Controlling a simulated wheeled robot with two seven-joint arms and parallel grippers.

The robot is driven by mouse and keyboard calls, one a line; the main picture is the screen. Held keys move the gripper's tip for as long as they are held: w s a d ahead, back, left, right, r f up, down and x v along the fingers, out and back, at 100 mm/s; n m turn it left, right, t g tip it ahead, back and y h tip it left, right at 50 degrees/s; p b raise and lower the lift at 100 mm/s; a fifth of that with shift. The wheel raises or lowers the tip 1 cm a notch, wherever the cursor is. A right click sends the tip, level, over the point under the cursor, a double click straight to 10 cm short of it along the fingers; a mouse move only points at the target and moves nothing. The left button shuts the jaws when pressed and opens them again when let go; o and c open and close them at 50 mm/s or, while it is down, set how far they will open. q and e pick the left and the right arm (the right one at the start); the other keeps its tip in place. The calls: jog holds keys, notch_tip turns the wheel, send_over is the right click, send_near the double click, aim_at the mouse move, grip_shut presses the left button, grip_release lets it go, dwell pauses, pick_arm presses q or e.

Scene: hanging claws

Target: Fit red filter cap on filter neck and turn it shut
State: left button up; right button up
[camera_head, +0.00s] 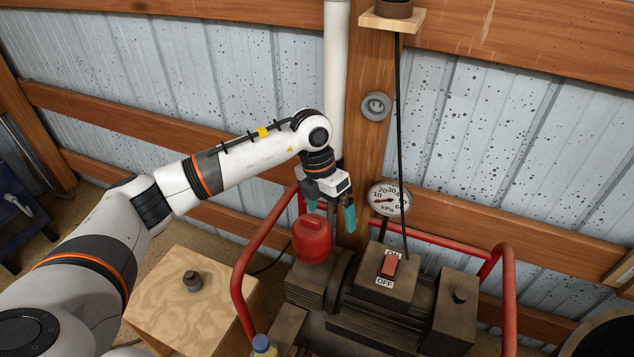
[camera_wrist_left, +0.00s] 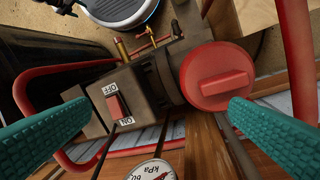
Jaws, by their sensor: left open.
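The red filter cap (camera_head: 312,240), round with a raised grip bar across its top, sits over the left end of the dark pump. It shows large in the left wrist view (camera_wrist_left: 217,75). The filter neck is not visible; the cap hides what is beneath it, and I cannot tell whether it is turned shut. My left gripper (camera_head: 331,210) points down just behind and to the right of the cap, its green fingers apart and empty. My right gripper is not in view.
A red tube frame (camera_head: 244,270) surrounds the pump. The pump carries a red rocker switch (camera_head: 389,265); a pressure gauge (camera_head: 388,199) stands behind. A black cable (camera_head: 402,130) hangs close right of the gripper. A wooden box (camera_head: 190,300) with a small dark knob stands left.

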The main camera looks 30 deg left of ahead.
aim_at(309, 225)
pick_arm(q)
jog(key=a+y, duration=0.1)
jog(key=a+r, duration=0.1)
jog(key=a, duration=0.1)
jog(key=w+a+r+y, duration=0.1)
jog(key=a, duration=0.1)
jog(key=shift+a+n+y, duration=0.2)
jog(key=shift+n+y, duration=0.1)
notch_tip(309, 225, down, 12)
jog(key=shift+r+p, duration=0.1)
jog(key=shift+p, duration=0.2)
pick_arm(e)
jog(key=shift+w+r, duration=0.1)
jog(key=shift+r, duration=0.15)
pick_arm(q)
jog(key=shift+c, duration=0.2)
